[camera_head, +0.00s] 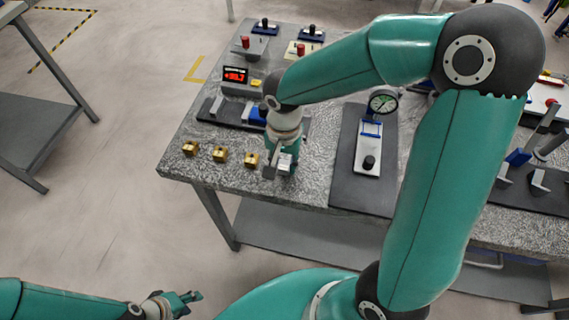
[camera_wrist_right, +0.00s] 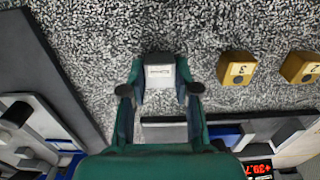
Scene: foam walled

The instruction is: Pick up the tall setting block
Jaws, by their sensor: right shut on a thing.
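The tall setting block is a silver-grey block with a pale labelled face (camera_wrist_right: 160,74). In the right wrist view it sits between the two fingers of my right gripper (camera_wrist_right: 160,82), which is shut on it. In the head view the block (camera_head: 285,160) shows near the front edge of the granite table, partly hidden by my right gripper (camera_head: 281,165). I cannot tell whether it touches the table. My left gripper (camera_head: 186,300) is low at the bottom left, away from the table, with its fingers apart and empty.
Several brass blocks (camera_head: 219,154) stand in a row left of my right gripper. Behind are a dark rail fixture (camera_head: 215,110) and a red digital display (camera_head: 235,75). A dial gauge stand (camera_head: 369,155) is on a dark mat to the right. My right arm hides part of the table.

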